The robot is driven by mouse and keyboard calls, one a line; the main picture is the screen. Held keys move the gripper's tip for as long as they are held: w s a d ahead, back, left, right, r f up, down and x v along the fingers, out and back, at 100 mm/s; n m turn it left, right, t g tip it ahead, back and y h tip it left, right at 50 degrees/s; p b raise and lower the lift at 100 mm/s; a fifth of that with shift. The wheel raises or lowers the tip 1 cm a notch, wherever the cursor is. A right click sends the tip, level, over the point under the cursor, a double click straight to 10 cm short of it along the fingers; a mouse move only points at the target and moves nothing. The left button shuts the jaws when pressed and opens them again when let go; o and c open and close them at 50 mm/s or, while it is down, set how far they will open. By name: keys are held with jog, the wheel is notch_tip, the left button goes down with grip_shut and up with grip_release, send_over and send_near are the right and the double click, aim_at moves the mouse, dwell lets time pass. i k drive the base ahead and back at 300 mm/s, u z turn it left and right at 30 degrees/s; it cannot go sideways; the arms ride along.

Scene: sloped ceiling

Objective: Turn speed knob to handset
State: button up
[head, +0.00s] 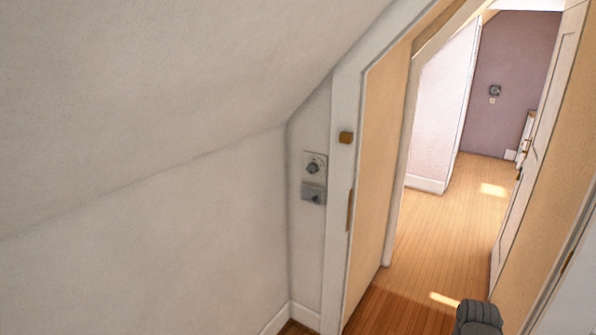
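A small wall panel with a dark round knob (313,168) on a pale plate is on the narrow wall left of the door frame. Directly below it is a grey box (313,193) with another dark round knob (315,198). Any labels or pointer marks are too small to read, so I cannot tell which knob is the speed knob or where either points. A dark grey rounded part, probably of my arm, shows at the bottom right edge, well apart from the panel. My gripper's fingers are not in view.
A sloped ceiling comes down on the left above a low white wall (160,245). The doorway's white frame (342,200) stands just right of the panel. Through it are a clear wooden floor (440,235), an open door (535,140) and a dark wall device (495,90).

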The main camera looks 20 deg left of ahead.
aim_at(312, 169)
jog(key=u, duration=1.2)
jog(key=i, duration=1)
jog(key=z, duration=0.4)
